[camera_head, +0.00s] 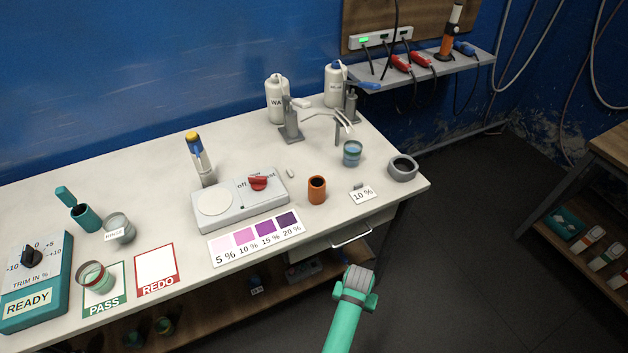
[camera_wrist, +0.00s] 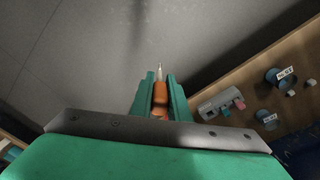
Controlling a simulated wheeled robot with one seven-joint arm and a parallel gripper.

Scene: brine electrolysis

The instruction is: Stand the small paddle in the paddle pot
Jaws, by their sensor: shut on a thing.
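My gripper (camera_wrist: 160,90) is shut on the small paddle, which shows in the wrist view as an orange handle (camera_wrist: 160,108) with a thin pale tip pointing away from me. In the head view my gripper (camera_head: 357,287) is off the table's front edge, over the floor, and the paddle cannot be made out there. A small orange pot (camera_head: 317,190) with a dark open mouth stands upright near the table's front edge, right of the grey stirrer; it looks like the paddle pot, though no label shows. My gripper is apart from it, in front and to the right.
The grey stirrer (camera_head: 213,213) with a red knob stands left of the orange pot. A 10 % card (camera_head: 362,195), a grey ring (camera_head: 403,168) and a beaker (camera_head: 352,155) are to its right. A drawer handle (camera_head: 351,236) juts below the table edge.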

